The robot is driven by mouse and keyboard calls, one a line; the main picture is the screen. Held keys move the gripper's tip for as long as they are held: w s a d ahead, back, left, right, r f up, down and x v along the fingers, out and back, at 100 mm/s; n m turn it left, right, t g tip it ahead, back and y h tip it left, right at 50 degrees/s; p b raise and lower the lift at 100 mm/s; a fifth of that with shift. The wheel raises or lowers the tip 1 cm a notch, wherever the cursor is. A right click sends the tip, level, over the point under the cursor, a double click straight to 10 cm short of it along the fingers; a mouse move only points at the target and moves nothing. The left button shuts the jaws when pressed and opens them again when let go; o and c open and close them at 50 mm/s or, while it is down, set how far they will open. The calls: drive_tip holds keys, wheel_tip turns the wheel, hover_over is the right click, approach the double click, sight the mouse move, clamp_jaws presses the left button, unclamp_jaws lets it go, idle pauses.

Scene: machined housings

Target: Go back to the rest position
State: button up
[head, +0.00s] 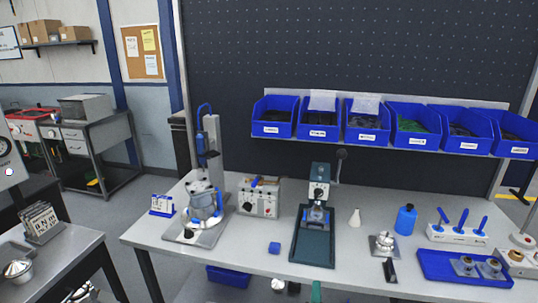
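My gripper is not in view in the head view, and no part of my arm can be made out for sure. What it holds, if anything, cannot be seen. The workbench (255,226) stands in front of me with machines and parts on its top. A press with a blue-and-grey housing (204,203) stands at the bench's left. A dark green lever press (318,214) stands near the middle.
A blue bottle (405,220) and a blue tray (432,268) with metal parts are at the right. Blue bins (274,116) hang along the back panel. A second table (75,245) is at the lower left, with a floor gap between.

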drive_tip(key=s+a+f+n+y, duration=0.1)
drive_tip(key=s+a+f+n, duration=0.2)
drive_tip(key=s, duration=0.5)
drive_tip(key=s+a+f+n, duration=0.3)
drive_tip(key=s+f+n, duration=0.1)
drive_tip(key=s, duration=0.4)
drive_tip(key=s+a+f+n+y, duration=0.1)
drive_tip(key=s+a+f+n, duration=0.2)
drive_tip(key=s, duration=0.6)
drive_tip(key=s+a+r+n, duration=0.1)
drive_tip(key=s+r+n, duration=0.1)
drive_tip(key=s, duration=0.4)
drive_tip(key=s+a+r+n, duration=0.2)
drive_tip(key=s+n, duration=0.1)
drive_tip(key=s, duration=0.4)
drive_tip(key=s+a+r+n+y, duration=0.1)
drive_tip(key=s+a+n, duration=0.1)
drive_tip(key=s, duration=0.4)
drive_tip(key=shift+s+a+r+n, duration=0.25)
drive_tip(key=shift+s+r+n, duration=0.15)
drive_tip(key=shift+n, duration=0.4)
drive_tip(key=shift+s, duration=0.1)
drive_tip(key=shift+o, duration=0.2)
